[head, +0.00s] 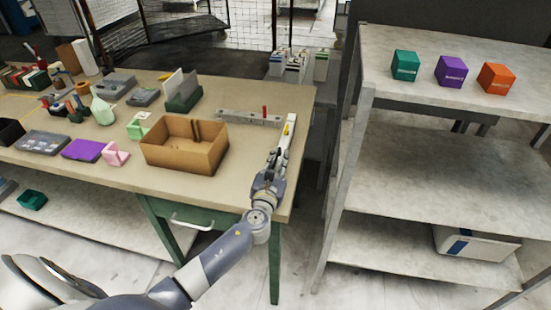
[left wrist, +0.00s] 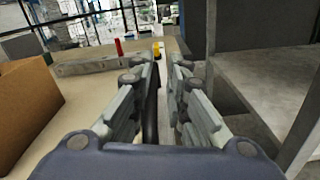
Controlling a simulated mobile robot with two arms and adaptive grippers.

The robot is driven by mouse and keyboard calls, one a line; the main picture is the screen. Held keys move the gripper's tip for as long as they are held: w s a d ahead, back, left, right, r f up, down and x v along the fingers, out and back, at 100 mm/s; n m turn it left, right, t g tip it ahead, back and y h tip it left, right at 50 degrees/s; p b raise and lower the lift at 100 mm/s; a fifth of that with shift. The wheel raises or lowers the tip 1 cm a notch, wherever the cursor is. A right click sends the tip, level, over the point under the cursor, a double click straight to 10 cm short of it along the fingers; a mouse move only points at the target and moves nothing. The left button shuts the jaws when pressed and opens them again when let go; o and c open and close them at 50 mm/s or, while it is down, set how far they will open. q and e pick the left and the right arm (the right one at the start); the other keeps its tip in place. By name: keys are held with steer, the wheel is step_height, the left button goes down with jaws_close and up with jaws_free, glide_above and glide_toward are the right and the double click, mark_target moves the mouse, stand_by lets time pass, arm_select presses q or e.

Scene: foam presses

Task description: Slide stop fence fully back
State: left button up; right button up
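A long grey bar (head: 235,117), which looks like the stop fence, lies along the table's back right edge. A red upright peg (head: 265,113) stands on it. In the left wrist view the bar (left wrist: 90,66) runs across the table's far part, with the red peg (left wrist: 118,47) on it. A small yellow piece (left wrist: 156,47) shows near the bar's right end, just beyond my fingertips. My left gripper (head: 287,135) reaches over the table's right edge. Its fingers (left wrist: 167,65) are apart with a narrow, empty gap. Contact with the fence cannot be told. My right gripper is not in view.
An open cardboard box (head: 185,158) stands left of my left arm. A green holder with grey panels (head: 184,97) is behind it. A shelf rack (head: 430,170) stands close to the right. Bare tabletop lies between box and bar.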

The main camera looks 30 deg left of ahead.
arm_select(q)
steer(key=shift+w+d+r, duration=0.1)
steer(key=shift+d+r, duration=0.05)
steer(key=shift+r, duration=0.05)
steer(key=shift+a+r, duration=0.1)
steer(key=shift+a, duration=0.15)
steer(key=shift+s+d+f, duration=0.15)
steer(key=shift+s+f, duration=0.1)
steer(key=shift+s, duration=0.05)
steer(key=shift+s+d+f, duration=0.3)
steer(key=shift+s+f, duration=0.4)
steer(key=shift+s, duration=0.25)
steer(key=v, duration=0.3)
steer(key=r+v, duration=0.1)
steer(key=v, duration=0.5)
steer(key=shift+r, duration=0.4)
steer(key=shift+s+f, duration=0.2)
steer(key=shift+s, duration=0.05)
steer(key=shift+w+f, duration=0.15)
steer(key=shift+f, duration=0.1)
steer(key=shift+s+d+r, duration=0.1)
steer(key=shift+s+r, duration=0.15)
steer(key=shift+s, duration=0.1)
